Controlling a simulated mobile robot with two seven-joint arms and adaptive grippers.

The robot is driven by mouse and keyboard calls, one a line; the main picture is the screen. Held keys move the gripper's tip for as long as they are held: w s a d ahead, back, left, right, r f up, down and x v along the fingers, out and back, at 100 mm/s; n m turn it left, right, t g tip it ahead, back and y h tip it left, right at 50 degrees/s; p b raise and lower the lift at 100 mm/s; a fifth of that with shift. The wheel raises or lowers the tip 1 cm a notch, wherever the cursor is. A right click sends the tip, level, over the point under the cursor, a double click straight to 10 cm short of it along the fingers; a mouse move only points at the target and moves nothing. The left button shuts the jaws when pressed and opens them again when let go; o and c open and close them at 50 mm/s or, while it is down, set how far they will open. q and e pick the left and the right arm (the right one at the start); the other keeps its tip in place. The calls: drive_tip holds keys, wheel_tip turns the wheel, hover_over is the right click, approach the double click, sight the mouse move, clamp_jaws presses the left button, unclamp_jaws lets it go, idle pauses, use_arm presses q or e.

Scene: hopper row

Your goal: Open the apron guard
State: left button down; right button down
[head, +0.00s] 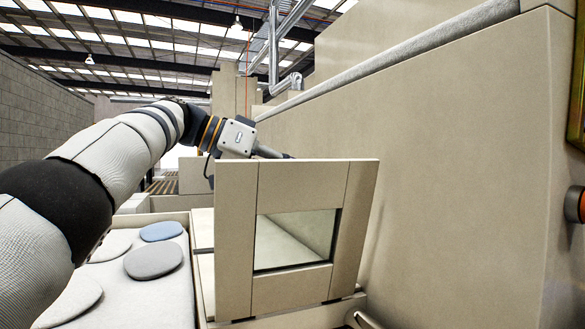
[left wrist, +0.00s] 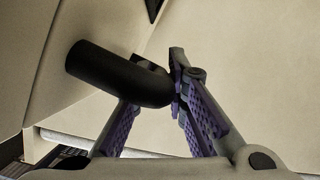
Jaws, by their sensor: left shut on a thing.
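The apron guard appears to be the beige framed panel (head: 235,240) with a clear window (head: 296,238) in the head view. It stands upright, turned at an angle to the long beige wall. My left gripper (head: 272,152) reaches over to the panel's far side at its top edge, and its fingertips are hidden there. In the left wrist view, my left gripper (left wrist: 158,88) is shut on a black bar handle (left wrist: 105,72), with purple-padded fingers on either side of it. The handle's mounting is partly hidden. My right gripper is not in view.
A long beige machine wall (head: 460,160) fills the right side. At the lower left, a pale padded surface (head: 165,295) carries several rounded flat pads, including a blue one (head: 161,231) and a grey one (head: 153,261). An orange-ended knob (head: 580,206) sticks out at the far right.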

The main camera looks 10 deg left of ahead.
use_arm(q)
drive_tip(key=shift+a+f, duration=0.1)
drive_tip(key=shift+f, duration=0.1)
drive_tip(key=c, duration=1.6)
unclamp_jaws()
drive_tip(key=shift+w, duration=0.1)
drive_tip(key=shift+r, duration=0.15)
drive_tip(key=v, duration=1.2)
